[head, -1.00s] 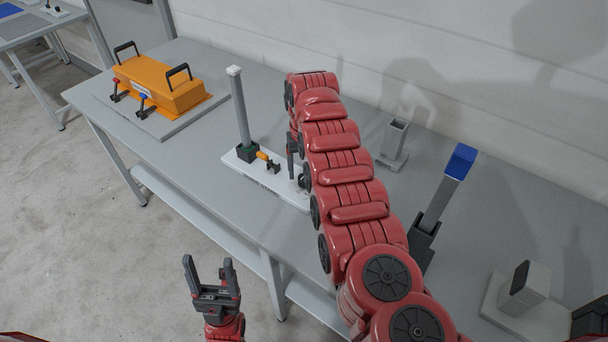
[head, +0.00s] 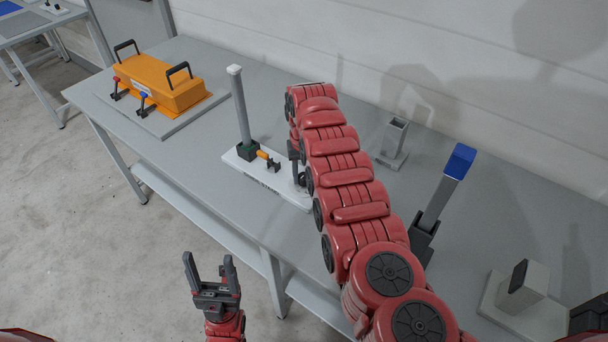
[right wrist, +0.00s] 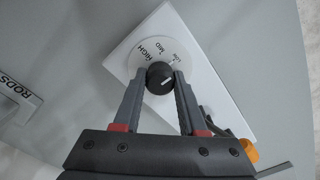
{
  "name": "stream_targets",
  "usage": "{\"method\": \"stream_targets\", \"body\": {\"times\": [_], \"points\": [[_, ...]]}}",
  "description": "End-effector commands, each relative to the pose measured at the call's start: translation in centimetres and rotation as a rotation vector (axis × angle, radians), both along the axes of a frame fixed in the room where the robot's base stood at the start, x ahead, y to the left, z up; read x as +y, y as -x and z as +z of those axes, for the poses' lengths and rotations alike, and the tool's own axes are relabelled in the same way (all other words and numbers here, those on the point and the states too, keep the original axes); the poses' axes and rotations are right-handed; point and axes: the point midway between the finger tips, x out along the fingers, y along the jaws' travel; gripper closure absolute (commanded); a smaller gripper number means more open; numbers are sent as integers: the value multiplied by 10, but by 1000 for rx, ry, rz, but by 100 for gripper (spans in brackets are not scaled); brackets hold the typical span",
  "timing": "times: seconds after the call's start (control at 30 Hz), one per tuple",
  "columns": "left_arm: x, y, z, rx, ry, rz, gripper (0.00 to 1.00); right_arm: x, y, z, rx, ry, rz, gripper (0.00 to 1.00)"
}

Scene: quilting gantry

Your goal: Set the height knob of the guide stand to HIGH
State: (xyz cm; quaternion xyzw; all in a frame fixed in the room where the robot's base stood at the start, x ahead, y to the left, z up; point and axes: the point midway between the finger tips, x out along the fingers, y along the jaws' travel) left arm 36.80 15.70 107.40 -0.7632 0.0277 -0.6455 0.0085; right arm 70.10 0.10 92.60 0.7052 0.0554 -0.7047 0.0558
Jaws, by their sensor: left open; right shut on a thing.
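The guide stand has a white base plate (head: 240,163) on the table, with a tall grey post (head: 240,105) and a small orange-handled clamp (head: 266,156). In the right wrist view, the black height knob (right wrist: 160,78) sits on a round white dial (right wrist: 146,57) marked HIGH, MID and LOW. The knob's white line points to the right side of the picture, nearer LOW than HIGH. My right gripper (right wrist: 160,80) is shut on the knob, one finger on each side. In the head view my right arm partly hides the knob. My left gripper (head: 212,268) is open and empty, in front of the table.
An orange case (head: 160,85) with black handles lies at the far left of the table. A grey socket (head: 393,140) and a blue-topped post (head: 457,165) stand right of my right arm. A grey block (head: 525,283) is at the lower right.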

Motion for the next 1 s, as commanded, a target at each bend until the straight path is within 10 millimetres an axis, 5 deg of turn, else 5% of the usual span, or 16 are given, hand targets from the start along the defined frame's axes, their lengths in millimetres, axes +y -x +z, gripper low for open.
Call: {"method": "stream_targets", "body": {"times": [0.47, 1.0], "points": [[0, 0, 0, 0, 0, 0, 32, -2, 1, -2, 7, 2, 97, 100], [0, 0, -29, 0, 0, 0, 32, -1, 0, -5, 2, 0, 572, 100]]}}
